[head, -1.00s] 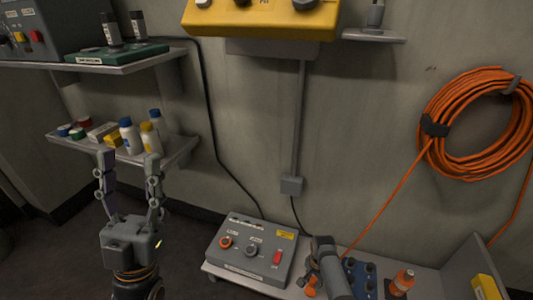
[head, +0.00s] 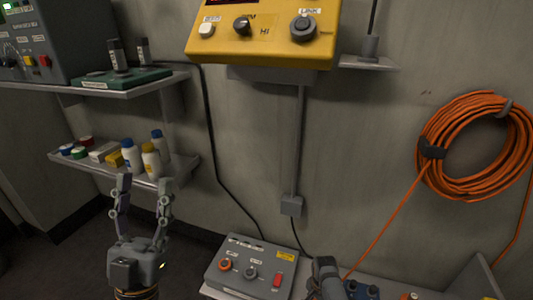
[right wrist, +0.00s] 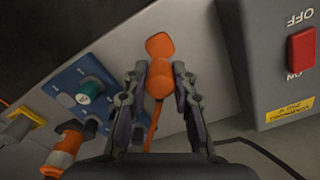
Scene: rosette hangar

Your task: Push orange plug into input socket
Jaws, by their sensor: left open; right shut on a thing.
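The orange plug (right wrist: 159,78) is between the fingers of my right gripper (right wrist: 160,72), which is shut on it. Its orange cable runs down behind the fingers. In the head view my right arm (head: 325,278) is at the bottom edge, right of the grey box (head: 228,286), and its fingertips are out of frame. That box has an orange-ringed socket (head: 225,265), a grey socket (head: 251,273) and a red switch (head: 277,281). Its small labels are unreadable, so I cannot tell which socket is the input. My left gripper (head: 145,184) is open and empty in front of the small shelf.
A blue panel (right wrist: 66,78) holds a green plug (right wrist: 89,91); an orange connector (right wrist: 62,152) is near it. An orange cable coil (head: 430,185) hangs on the wall. Bottles (head: 150,159) stand on the left shelf. A yellow unit (head: 262,50) is above.

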